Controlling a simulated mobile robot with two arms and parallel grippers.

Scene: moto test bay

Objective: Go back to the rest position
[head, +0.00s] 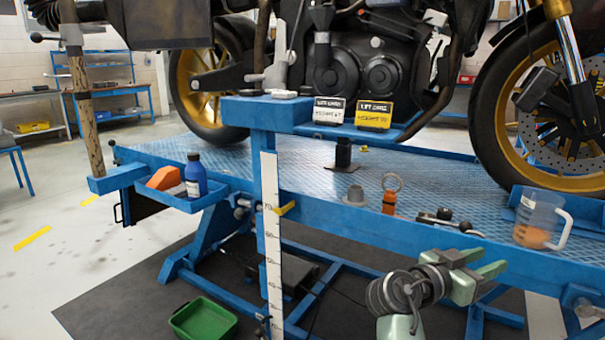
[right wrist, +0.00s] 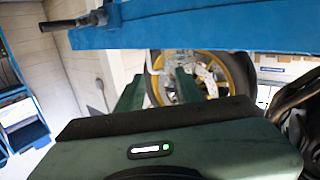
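My right gripper (head: 478,267) is in the lower right of the head view, in front of the blue lift's near edge. Its two pale green fingers with dark parts point right and away. In the right wrist view the two green fingers (right wrist: 158,92) stand apart, with a gold wheel showing in the gap and nothing held between them. My left gripper is in neither view.
A motorcycle (head: 345,75) stands on the blue lift (head: 310,170). A measuring jug (head: 540,217) is right of my gripper; a small black-handled tool (head: 448,220) lies behind it. A blue bottle (head: 196,175) sits in a side tray. A green bin (head: 203,320) is on the floor.

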